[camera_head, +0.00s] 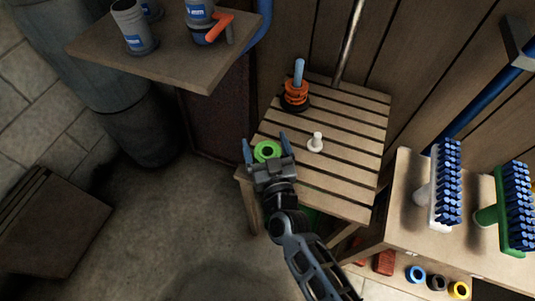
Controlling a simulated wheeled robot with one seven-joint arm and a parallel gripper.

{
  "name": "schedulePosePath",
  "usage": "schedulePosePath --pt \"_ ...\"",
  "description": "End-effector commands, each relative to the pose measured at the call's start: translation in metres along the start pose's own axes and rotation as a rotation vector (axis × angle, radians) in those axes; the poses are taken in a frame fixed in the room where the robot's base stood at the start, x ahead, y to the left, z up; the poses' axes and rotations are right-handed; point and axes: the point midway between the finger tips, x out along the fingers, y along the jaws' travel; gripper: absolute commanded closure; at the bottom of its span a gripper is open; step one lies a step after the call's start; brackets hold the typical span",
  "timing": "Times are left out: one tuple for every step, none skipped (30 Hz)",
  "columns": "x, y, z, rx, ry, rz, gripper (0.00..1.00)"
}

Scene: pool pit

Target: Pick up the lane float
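The lane float appears to be the green ring (267,151), which has a hole in its middle. It shows near the front left edge of the slatted wooden bench (345,205). My gripper (266,142) is open, with its two blue fingertips spread on either side of the green ring. Small gaps show between the fingers and the ring, and I cannot tell how high the fingers are above the bench. The gripper body hides the ring's near edge.
Orange and black rings (295,95) are stacked on a blue-topped peg on the bench. A small white peg (316,142) stands close right of my gripper. A wooden shelf (190,75) with grey containers is upper left. Brushes (446,185) stand at right.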

Motion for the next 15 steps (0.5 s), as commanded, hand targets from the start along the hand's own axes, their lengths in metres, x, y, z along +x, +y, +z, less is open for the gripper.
schedulePosePath --pt "-0.0001 0.0001 0.0 0.0 0.0 0.0 0.15" --pt "-0.0001 0.0001 0.0 0.0 0.0 0.0 0.18" --pt "-0.0001 0.0001 0.0 0.0 0.0 0.0 0.22" --pt "-0.0001 0.0001 0.0 0.0 0.0 0.0 0.24" --pt "-0.0001 0.0001 0.0 0.0 0.0 0.0 0.27" --pt "-0.0001 0.0001 -0.0001 0.0 0.0 0.0 0.31" --pt "-0.0002 0.0001 -0.0001 0.0 0.0 0.0 0.34" --pt "-0.0002 0.0002 -0.0001 0.0 0.0 0.0 0.37" --pt "-0.0002 0.0002 0.0 0.0 0.0 0.0 0.41" --pt "-0.0002 0.0002 -0.0001 0.0 0.0 0.0 0.44" --pt "-0.0002 0.0002 -0.0001 0.0 0.0 0.0 0.46" --pt "-0.0002 0.0002 0.0 0.0 0.0 0.0 0.5" --pt "-0.0002 0.0002 0.0 0.0 0.0 0.0 0.53" --pt "-0.0002 0.0002 0.0 0.0 0.0 0.0 0.56" --pt "-0.0002 0.0002 -0.0001 0.0 0.0 0.0 0.59"
